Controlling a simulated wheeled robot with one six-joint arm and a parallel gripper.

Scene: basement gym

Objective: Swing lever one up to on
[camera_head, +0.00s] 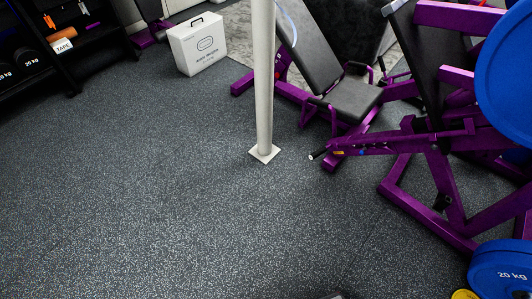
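I cannot make out anything marked as lever one in the head view. A purple bar with a black handle end (318,154) sticks out from the purple weight machine (455,205) at right, but no label or on/off mark shows on it. My gripper is not clearly in view; only a small dark shape shows at the bottom edge, too little to tell what it is.
A pale post (264,80) with a square foot stands in mid-view. Behind it are a bench (350,98) and a white box (197,45). A dark rack (40,60) is at upper left. Blue plates (502,270) are at right. The speckled floor (150,200) is clear at left and centre.

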